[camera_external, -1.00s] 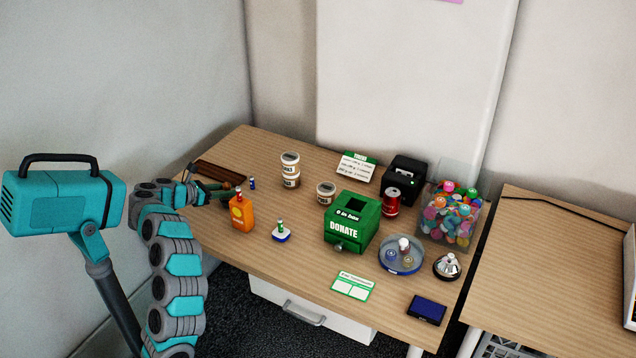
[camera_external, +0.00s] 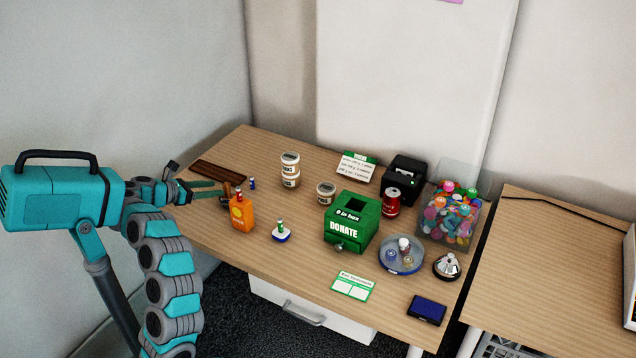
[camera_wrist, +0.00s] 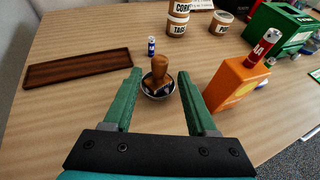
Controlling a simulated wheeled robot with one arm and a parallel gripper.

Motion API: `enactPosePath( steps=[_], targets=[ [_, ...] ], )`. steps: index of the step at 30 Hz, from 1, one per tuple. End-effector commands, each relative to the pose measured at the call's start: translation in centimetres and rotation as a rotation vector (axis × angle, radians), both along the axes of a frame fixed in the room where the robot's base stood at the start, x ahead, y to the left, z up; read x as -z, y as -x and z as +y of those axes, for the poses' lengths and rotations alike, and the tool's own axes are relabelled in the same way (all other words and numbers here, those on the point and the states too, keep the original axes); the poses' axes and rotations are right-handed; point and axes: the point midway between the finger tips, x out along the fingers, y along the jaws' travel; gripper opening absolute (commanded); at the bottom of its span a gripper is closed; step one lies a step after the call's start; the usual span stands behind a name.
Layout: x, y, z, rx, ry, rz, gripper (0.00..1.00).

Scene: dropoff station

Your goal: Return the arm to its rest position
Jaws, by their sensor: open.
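My gripper (camera_external: 208,190) is at the left end of the wooden desk, held above its surface. In the wrist view, my gripper (camera_wrist: 160,93) has its two green fingers spread apart with nothing held between them. Beyond and between the fingertips, a small dark bowl with a brown wooden-handled stamp (camera_wrist: 158,77) stands on the desk. My arm curves up from the lower left in the external view, close to my teal body.
An orange box (camera_external: 242,214) stands right of my gripper. A brown tray (camera_external: 217,172) lies behind it, with a small blue battery-like item (camera_external: 252,184) nearby. Stacked tubs (camera_external: 290,170) and a green donate box (camera_external: 351,222) stand farther right.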

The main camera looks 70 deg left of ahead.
Motion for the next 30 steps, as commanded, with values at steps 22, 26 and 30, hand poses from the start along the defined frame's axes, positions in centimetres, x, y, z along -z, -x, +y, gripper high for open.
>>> enactPosePath(
  steps=[22, 26, 30],
  targets=[
    [-3.2, -1.0, -0.1, -0.06, 0.005, -0.061, 0.57],
    [-7.3, -4.2, 0.3, -0.158, 0.044, -0.192, 0.57],
    [-12.0, -7.1, 0.1, -0.273, 0.127, -0.381, 0.57]
  ],
)
